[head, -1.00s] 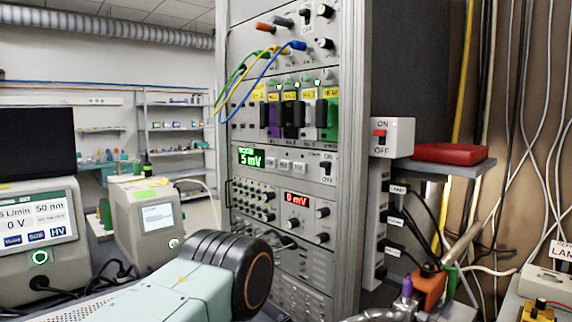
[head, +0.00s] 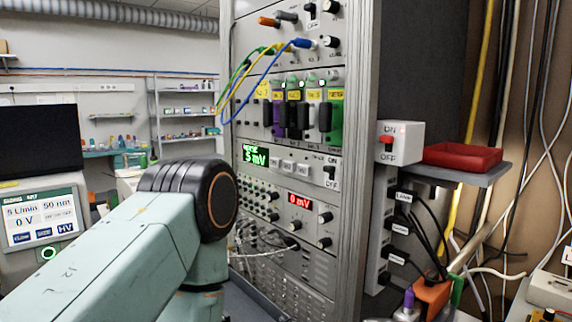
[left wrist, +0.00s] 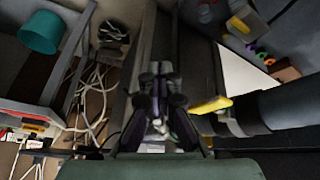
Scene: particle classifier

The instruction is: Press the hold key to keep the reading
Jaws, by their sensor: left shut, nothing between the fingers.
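The instrument rack (head: 355,140) stands in the middle of the head view. A meter panel on it has a green display (head: 256,155) reading about 5 mV. To its right is a row of small pale keys (head: 288,167); their labels are too small to read, so I cannot tell which is the hold key. My left arm crosses the lower left of the head view, and its gripper does not show there. In the left wrist view my left gripper (left wrist: 160,75) is shut and empty, with no key visible at its fingertips. My right gripper is not in view.
A red tray (head: 462,157) rests on a shelf right of the rack, beside an ON/OFF switch box (head: 399,142). Plugged cables and an orange block (head: 433,296) are below. Blue, yellow and green leads loop out left of the rack. A touchscreen unit (head: 40,222) stands left.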

